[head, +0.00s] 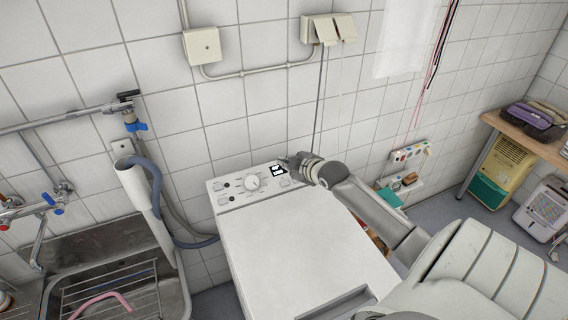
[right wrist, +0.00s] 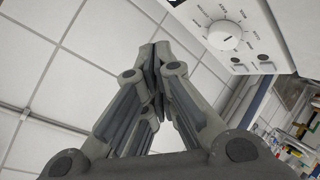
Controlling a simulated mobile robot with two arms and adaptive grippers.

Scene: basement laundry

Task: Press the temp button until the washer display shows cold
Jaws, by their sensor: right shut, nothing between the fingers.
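The white top-loading washer (head: 290,250) stands against the tiled wall, with its control panel along the back. The panel has a round white dial (head: 252,183), several small buttons and a small dark display (head: 278,171) with white marks too small to read. My right gripper (head: 284,161) is shut and empty at the right end of the panel, by the display. In the right wrist view, its closed fingers (right wrist: 154,52) are in front of the wall tiles, left of the dial (right wrist: 225,35) and two dark buttons. I cannot tell whether the fingertips touch the panel. The temp button cannot be singled out. My left gripper is out of view.
A metal sink (head: 120,270) with a rack and a grey drain hose (head: 155,185) stand left of the washer. Sockets (head: 328,28) and cables are on the wall above. A wooden shelf (head: 530,138), a yellow-green appliance (head: 502,170) and a white one are at right.

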